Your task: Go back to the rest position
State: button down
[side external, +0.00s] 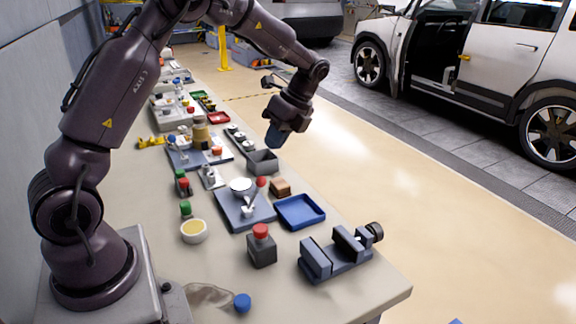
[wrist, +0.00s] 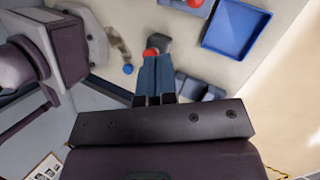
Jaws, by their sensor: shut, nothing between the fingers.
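My gripper (side external: 274,137) is in the air above the right edge of the bench (side external: 385,284), pointing down. In the wrist view its blue fingers (wrist: 157,62) are together with nothing between them. Below it in the side view is an open grey bin (side external: 262,162), with clear space between them. In the wrist view the fingertips overlap a dark bottle with a red cap (wrist: 152,52) that lies lower in the scene.
A blue tray (side external: 300,211), a vise-like fixture (side external: 335,258), a cream bowl (side external: 194,231) and a blue cap (side external: 242,302) are on the bench. Several small parts fill its far end. A white car (side external: 480,60) stands beyond the open floor at right.

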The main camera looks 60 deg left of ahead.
jog(key=s+d+r+n+t+h, duration=0.1)
jog(key=s+d+r+n+t, duration=0.4)
jog(key=s, duration=0.4)
jog(key=s+d+r+n+t+h, duration=0.1)
jog(key=s+d+r+n+t, duration=0.4)
jog(key=s+d+r+n, duration=0.2)
jog(key=s+d+n, duration=0.1)
jog(key=s+d, duration=0.1)
jog(key=d, duration=0.1)
jog(key=shift+d+r+n, duration=0.2)
jog(key=shift+d+n, duration=0.05)
jog(key=shift+n, duration=0.15)
